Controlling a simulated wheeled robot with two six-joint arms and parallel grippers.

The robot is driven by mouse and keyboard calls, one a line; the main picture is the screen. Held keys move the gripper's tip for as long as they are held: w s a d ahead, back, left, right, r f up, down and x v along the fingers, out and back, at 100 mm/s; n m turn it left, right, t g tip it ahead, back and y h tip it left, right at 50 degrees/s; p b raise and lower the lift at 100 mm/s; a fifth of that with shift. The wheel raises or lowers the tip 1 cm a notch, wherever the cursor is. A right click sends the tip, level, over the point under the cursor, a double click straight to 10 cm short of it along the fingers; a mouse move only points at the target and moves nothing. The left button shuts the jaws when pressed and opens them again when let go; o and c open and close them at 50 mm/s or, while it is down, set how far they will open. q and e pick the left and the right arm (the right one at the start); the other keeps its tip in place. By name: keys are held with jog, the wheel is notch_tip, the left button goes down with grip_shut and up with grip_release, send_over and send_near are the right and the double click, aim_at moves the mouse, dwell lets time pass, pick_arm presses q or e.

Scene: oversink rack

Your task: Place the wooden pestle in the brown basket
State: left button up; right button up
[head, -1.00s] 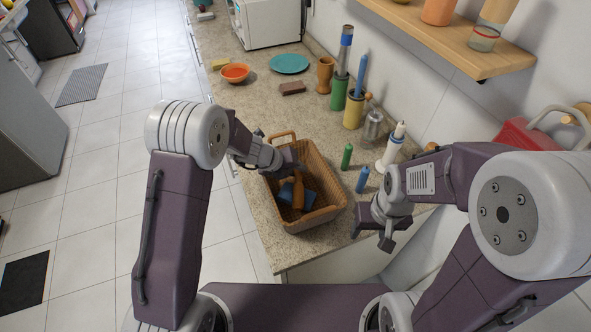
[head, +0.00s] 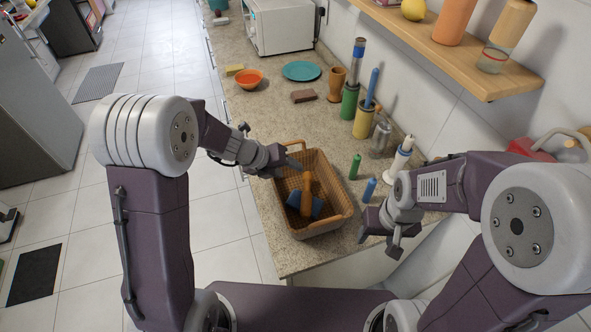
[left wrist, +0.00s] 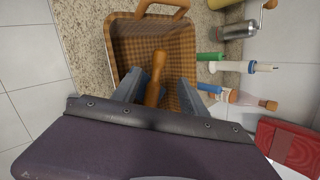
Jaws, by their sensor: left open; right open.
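The brown basket (head: 341,190) is a woven, open-topped basket near the front end of the counter. My right gripper (head: 378,232) is open and empty, to the right of the basket by the counter's front edge.
A green bottle (head: 355,166) and a blue one (head: 369,190) stand right of the basket. A white-handled bottle (head: 399,160), a metal grinder (head: 380,140) and yellow and green holders line the wall. A sponge-like brown block (head: 303,96) and teal plate (head: 301,71) lie behind.

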pick_arm(q)
jog(key=shift+s+a+r, duration=0.1)
jog(key=shift+a+r, duration=0.05)
jog(key=shift+r, duration=0.1)
jog(key=s+a+n+g+y, duration=0.1)
jog(key=s+a+n, duration=0.3)
jog(key=n, duration=0.7)
jog(key=s+a+f+n+g+y, duration=0.1)
jog(key=s+a+n, duration=0.3)
jog(key=s+n, duration=0.4)
jog(key=s+a+n+g+y, duration=0.1)
jog(key=s+a+n+y, duration=0.2)
jog(key=n, duration=1.3)
jog(key=s, duration=0.3)
jog(key=shift+s+a+f+y, duration=0.3)
jog(key=shift+a+f, duration=0.1)
